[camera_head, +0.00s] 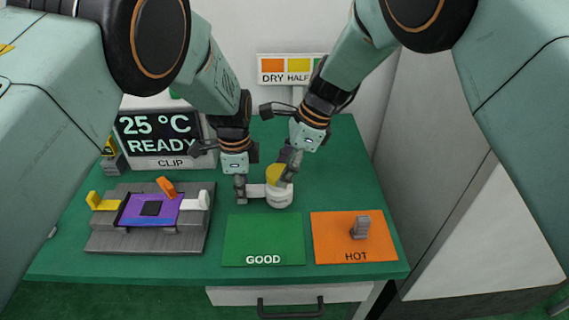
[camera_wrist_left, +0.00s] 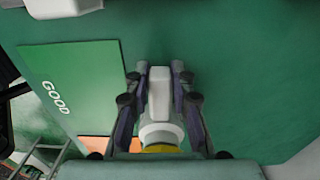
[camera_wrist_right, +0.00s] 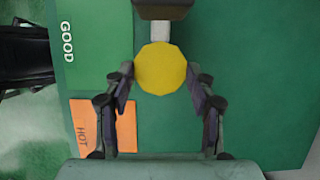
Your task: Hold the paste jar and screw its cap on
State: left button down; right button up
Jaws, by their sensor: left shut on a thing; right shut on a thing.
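The paste jar (camera_head: 280,197) is white and stands upright on the green table behind the GOOD mat. A white handle (camera_wrist_left: 158,95) sticks out from its side. My left gripper (camera_head: 241,192) is shut on this handle; its fingers lie on both sides of it in the left wrist view (camera_wrist_left: 160,72). The yellow cap (camera_head: 275,176) is at the jar's mouth; I cannot tell if it is seated. My right gripper (camera_head: 290,167) is shut on the cap from above. In the right wrist view the cap (camera_wrist_right: 160,69) sits between the fingertips and hides the jar's body.
The green GOOD mat (camera_head: 263,236) is empty. An orange HOT mat (camera_head: 330,245) holds a grey block (camera_head: 361,228). A grey fixture (camera_head: 145,240) with a purple board (camera_head: 150,208) and coloured levers stands left. Behind are a READY display (camera_head: 155,133) and a DRY/HALF sign (camera_head: 290,68).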

jog(key=shift+f, duration=0.85)
jog(key=o, duration=0.8)
jog(key=shift+r, duration=0.1)
jog(key=v, duration=1.2)
jog(key=shift+o, duration=0.2)
